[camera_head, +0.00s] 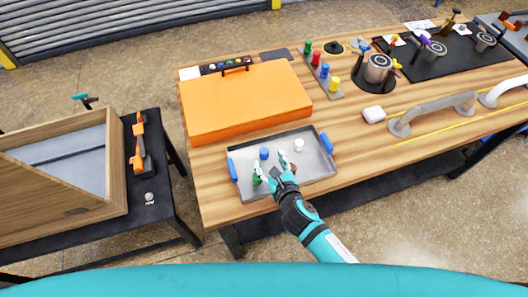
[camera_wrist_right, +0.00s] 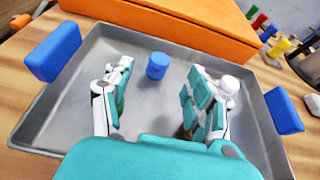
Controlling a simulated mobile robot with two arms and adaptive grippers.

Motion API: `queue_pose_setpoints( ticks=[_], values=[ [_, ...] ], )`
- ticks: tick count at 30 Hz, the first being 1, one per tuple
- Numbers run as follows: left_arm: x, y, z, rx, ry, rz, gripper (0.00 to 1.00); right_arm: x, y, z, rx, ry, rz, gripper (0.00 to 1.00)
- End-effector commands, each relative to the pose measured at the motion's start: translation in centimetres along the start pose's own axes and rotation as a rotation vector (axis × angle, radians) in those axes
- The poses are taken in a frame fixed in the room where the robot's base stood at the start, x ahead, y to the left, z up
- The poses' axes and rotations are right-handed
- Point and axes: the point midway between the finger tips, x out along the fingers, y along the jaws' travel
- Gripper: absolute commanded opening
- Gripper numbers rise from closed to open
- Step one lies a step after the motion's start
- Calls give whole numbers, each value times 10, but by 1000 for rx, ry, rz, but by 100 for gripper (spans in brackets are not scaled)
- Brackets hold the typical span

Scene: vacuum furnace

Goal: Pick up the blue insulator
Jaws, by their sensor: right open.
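The blue insulator (camera_head: 264,153) is a small blue cylinder standing upright in a grey metal tray (camera_head: 317,183) with blue handles. In the right wrist view the blue insulator (camera_wrist_right: 157,66) stands beyond the gap between my right fingertips, touched by neither. My right gripper (camera_head: 270,169) is open and empty, low over the tray on the near side of the insulator. A white insulator (camera_head: 299,144) stands to the right, partly behind the right finger in the wrist view. A green insulator (camera_head: 257,180) is partly hidden by the left finger. My left gripper is not in view.
A large orange case (camera_head: 245,103) lies just behind the tray. A rack of coloured insulators (camera_head: 322,70) and metal handles (camera_head: 430,110) are farther right on the wooden table. A wooden box (camera_head: 75,180) and an orange tool (camera_head: 139,145) rest on the left table.

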Motion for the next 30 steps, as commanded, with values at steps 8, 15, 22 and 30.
queue_pose_setpoints(
  ticks=[8,15,22,30],
  values=[
    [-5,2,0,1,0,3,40,32,1,2,5,1,-2,57],
    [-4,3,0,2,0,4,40,54,1,1,2,0,1,57],
    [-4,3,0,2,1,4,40,54,1,1,1,0,0,54],
    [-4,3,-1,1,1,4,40,53,1,1,1,0,0,18]
  ],
)
